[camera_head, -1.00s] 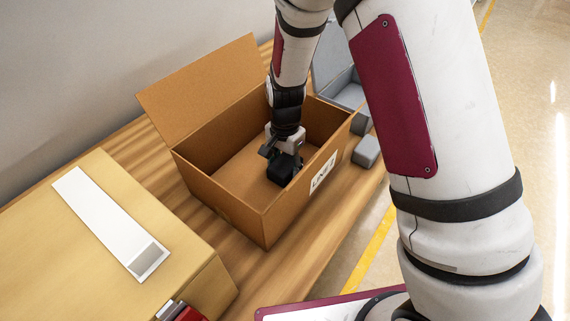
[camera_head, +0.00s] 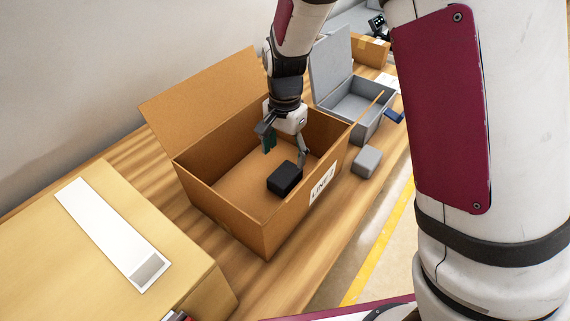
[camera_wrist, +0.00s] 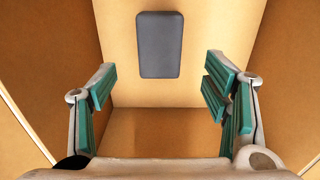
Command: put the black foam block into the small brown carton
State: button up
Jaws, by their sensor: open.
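The black foam block (camera_head: 285,178) lies on the floor of the open brown carton (camera_head: 222,214), near the wall with the white label. In the wrist view the block (camera_wrist: 160,45) looks dark grey and lies flat, ahead of the fingertips and apart from them. My gripper (camera_head: 285,152) is inside the carton's opening, a little above and behind the block. Its green-padded fingers are spread wide with nothing between them, as the wrist view also shows (camera_wrist: 166,92).
A closed tan box (camera_head: 190,235) with a white strip stands at the left front. A grey lidded bin (camera_head: 365,108) and a small grey block (camera_head: 367,161) are to the carton's right. The carton's raised flap (camera_head: 205,100) stands at the back left.

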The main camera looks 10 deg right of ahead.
jog(key=shift+r, duration=1.4)
